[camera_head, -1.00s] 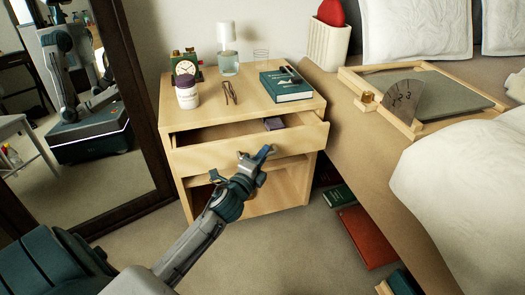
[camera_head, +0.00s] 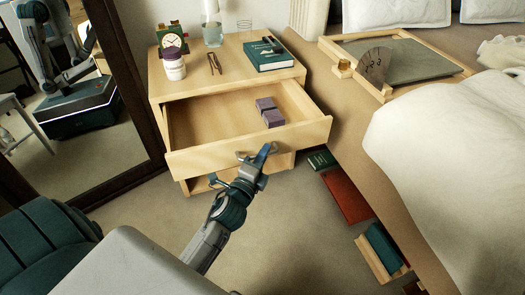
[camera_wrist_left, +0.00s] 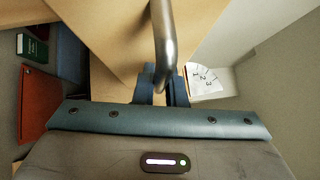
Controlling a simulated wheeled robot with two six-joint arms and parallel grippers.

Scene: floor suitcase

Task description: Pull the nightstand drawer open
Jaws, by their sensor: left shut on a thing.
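The wooden nightstand (camera_head: 162,84) stands against the wall with its drawer (camera_head: 215,158) pulled well out toward me. Inside the drawer two small purple boxes (camera_head: 272,118) lie toward the right. My left gripper (camera_head: 255,162) is at the middle of the drawer front, shut on the metal handle (camera_head: 250,154). In the left wrist view the handle (camera_wrist_left: 163,45) is a curved steel bar running down between the fingers (camera_wrist_left: 160,85). The fingertips partly hide the handle in the head view. My right gripper is in neither view.
On the nightstand top are a clock (camera_head: 172,41), a white jar (camera_head: 174,67), glasses (camera_head: 215,63) and a green book (camera_head: 270,55). The bed (camera_head: 350,120) is close on the right, with books (camera_head: 345,195) on the floor. A mirror (camera_head: 85,120) stands left.

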